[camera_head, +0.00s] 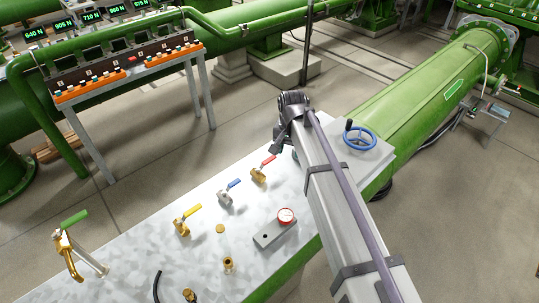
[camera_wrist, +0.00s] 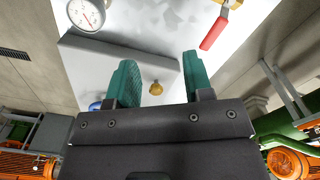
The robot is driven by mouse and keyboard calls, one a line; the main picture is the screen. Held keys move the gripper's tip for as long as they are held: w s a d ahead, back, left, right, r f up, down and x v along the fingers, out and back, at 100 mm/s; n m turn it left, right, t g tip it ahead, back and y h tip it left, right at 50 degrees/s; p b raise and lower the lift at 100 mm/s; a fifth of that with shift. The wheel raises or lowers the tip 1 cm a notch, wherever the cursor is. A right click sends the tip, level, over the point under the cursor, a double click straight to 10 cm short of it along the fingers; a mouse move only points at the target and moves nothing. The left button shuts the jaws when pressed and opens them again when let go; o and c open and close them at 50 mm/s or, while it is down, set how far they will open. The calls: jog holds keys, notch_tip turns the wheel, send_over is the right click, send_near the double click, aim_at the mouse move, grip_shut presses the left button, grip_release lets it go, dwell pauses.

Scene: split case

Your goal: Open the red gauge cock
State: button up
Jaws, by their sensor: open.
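A brass valve with a red lever (camera_head: 268,161), the red gauge cock as far as I can tell, stands on the pale bench top. Its red lever shows at the upper right of the wrist view (camera_wrist: 213,33), outside the fingers, with part of its brass body above. My gripper (camera_wrist: 158,66) is open, with two green fingers apart and nothing held between them. A small brass piece (camera_wrist: 156,88) shows in the gap, beyond the fingers. In the head view my arm hides the gripper.
A blue handwheel (camera_head: 359,137) stands right of my arm.

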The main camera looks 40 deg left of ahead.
jog(key=m, duration=0.2)
send_over(270, 159)
jog(key=s, duration=0.1)
jog(key=f+m+b, duration=0.1)
jog(key=f+b, duration=0.2)
jog(key=f+m+b, duration=0.1)
jog(key=f+b, duration=0.3)
jog(key=w+f+m+b, duration=0.1)
jog(key=f+b, duration=0.3)
jog(key=shift+a+m, duration=0.1)
jog(key=shift+m, duration=0.3)
jog(key=shift+r, duration=0.15)
grip_shut()
